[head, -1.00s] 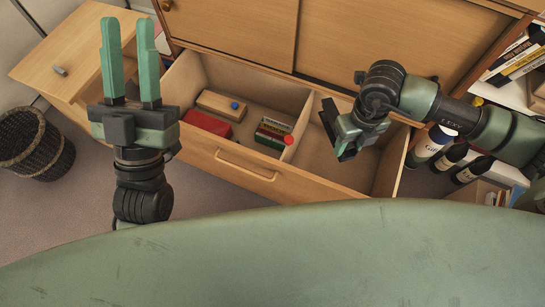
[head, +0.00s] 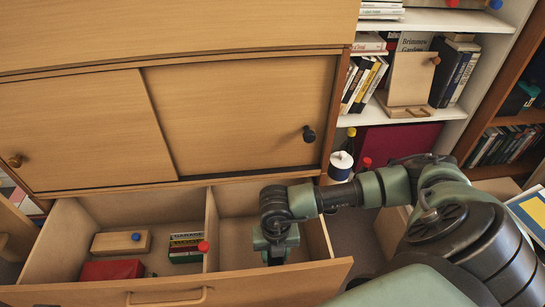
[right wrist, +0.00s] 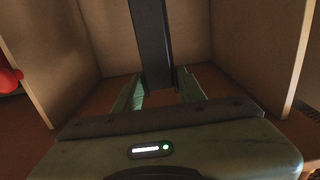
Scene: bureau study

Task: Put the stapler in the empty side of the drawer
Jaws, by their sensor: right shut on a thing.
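The open drawer (head: 240,285) is split by an upright divider (head: 211,232). Its left side holds several things; its right side (head: 236,240) is bare apart from my gripper. My right gripper (head: 276,256) points down into that right side. In the right wrist view its green fingers (right wrist: 160,95) are shut on a long dark bar, the stapler (right wrist: 151,40), with compartment walls around it. The head view mostly hides the stapler behind the gripper, and I cannot tell whether it touches the drawer floor. My left gripper is not in view.
The left side holds a wooden block (head: 121,243), a red box (head: 112,269), stacked small boxes (head: 185,247) and a red ball (head: 204,246) by the divider. A cabinet (head: 235,115) rises behind the drawer. Bottles and a bookshelf (head: 428,20) stand at the right.

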